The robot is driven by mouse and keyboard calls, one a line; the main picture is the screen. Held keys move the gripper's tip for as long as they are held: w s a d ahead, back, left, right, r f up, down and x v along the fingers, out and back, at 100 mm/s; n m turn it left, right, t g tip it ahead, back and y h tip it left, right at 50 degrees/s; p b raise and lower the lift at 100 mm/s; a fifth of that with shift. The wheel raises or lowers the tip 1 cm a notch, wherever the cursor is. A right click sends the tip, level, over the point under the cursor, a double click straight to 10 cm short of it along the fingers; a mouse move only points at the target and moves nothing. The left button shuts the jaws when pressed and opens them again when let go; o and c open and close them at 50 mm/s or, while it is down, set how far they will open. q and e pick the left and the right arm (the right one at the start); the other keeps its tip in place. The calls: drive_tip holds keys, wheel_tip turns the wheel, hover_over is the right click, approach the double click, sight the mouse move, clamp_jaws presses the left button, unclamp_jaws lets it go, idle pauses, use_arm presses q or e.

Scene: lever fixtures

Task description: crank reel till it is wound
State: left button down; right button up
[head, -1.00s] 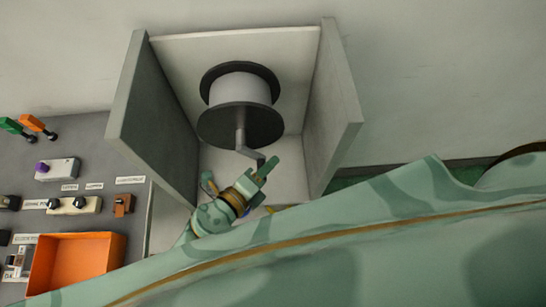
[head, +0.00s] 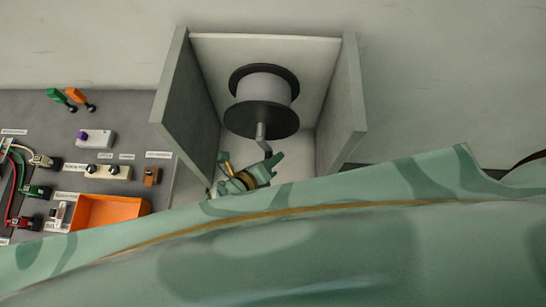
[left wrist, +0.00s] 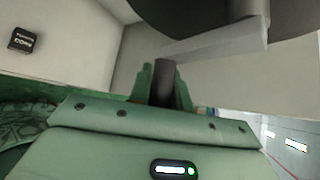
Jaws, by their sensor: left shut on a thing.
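The reel (head: 264,88) has two dark round flanges and a pale drum, and sits inside a grey open box. A grey crank (head: 262,137) comes out of its front flange and points down, slightly right. My left gripper (head: 275,163) is at the crank's lower end, below the reel. In the left wrist view, the left gripper (left wrist: 163,88) has its green fingers on both sides of the dark crank handle (left wrist: 163,78), shut on it. The grey crank arm (left wrist: 215,40) and a dark flange (left wrist: 205,12) show above. My right gripper is not in view.
The box's left wall (head: 187,110) and right wall (head: 341,100) stand close on both sides of the gripper. Left of it is a grey panel with an orange bin (head: 108,211), switches and levers. My green body covers the lower part of the head view.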

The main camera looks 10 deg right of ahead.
use_arm(q)
drive_tip(key=c, duration=1.3)
unclamp_jaws()
drive_tip(key=p+v, duration=0.3)
drive_tip(key=v, duration=1.3)
drive_tip(key=shift+a+p, duration=0.15)
drive_tip(key=shift+p, duration=0.2)
